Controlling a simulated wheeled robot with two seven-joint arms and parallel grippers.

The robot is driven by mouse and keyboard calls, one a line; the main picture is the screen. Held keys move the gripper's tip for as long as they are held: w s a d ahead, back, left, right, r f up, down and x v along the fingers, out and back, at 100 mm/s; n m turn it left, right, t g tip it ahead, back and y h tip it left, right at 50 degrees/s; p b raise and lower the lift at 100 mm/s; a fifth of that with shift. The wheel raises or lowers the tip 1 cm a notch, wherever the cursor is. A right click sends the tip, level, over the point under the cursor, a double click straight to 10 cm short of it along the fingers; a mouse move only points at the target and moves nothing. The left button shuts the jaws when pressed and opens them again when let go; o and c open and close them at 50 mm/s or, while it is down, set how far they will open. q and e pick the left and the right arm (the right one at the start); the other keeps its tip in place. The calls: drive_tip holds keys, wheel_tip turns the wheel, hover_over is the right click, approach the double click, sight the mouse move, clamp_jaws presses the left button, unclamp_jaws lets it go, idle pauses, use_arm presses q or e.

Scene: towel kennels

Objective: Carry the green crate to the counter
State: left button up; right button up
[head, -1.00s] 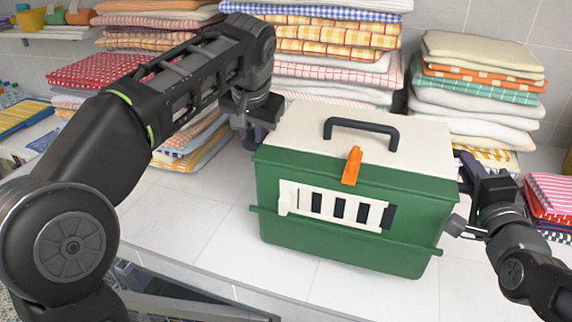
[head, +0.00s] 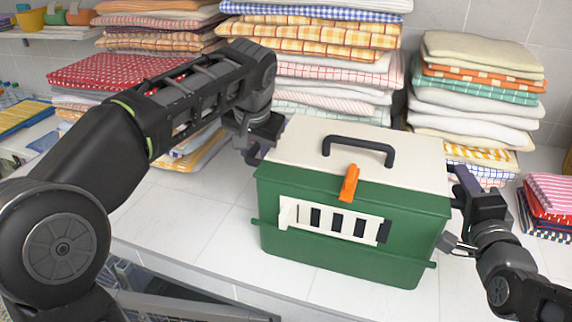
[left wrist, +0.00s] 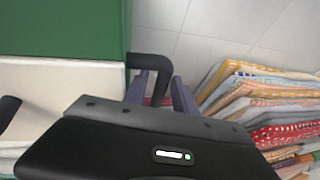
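The green crate (head: 340,235) has a cream lid with a dark top handle, an orange latch and a slotted cream front panel. It is upright over the white counter (head: 190,215); I cannot tell whether its bottom touches. My left gripper (head: 254,150) is at its left side.
Folded towel stacks stand behind the crate, in the middle (head: 330,70) and at the right (head: 478,95). A stack with a red towel (head: 120,72) is behind my left arm. Striped towels (head: 550,205) lie at the far right. The counter's front edge is near the crate.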

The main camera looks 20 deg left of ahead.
use_arm(q)
drive_tip(key=shift+o, duration=0.4)
use_arm(e)
drive_tip(key=shift+o, duration=0.3)
use_arm(q)
drive_tip(key=o, duration=0.4)
drive_tip(key=shift+a, duration=0.1)
drive_tip(key=o, duration=0.4)
drive_tip(key=v, duration=0.7)
drive_tip(key=shift+s+d+r, duration=0.1)
drive_tip(key=shift+d+r, duration=0.1)
drive_tip(key=shift+r, duration=0.05)
drive_tip(key=shift+a, duration=0.15)
use_arm(e)
drive_tip(key=o, duration=0.8)
drive_tip(key=shift+d, duration=0.1)
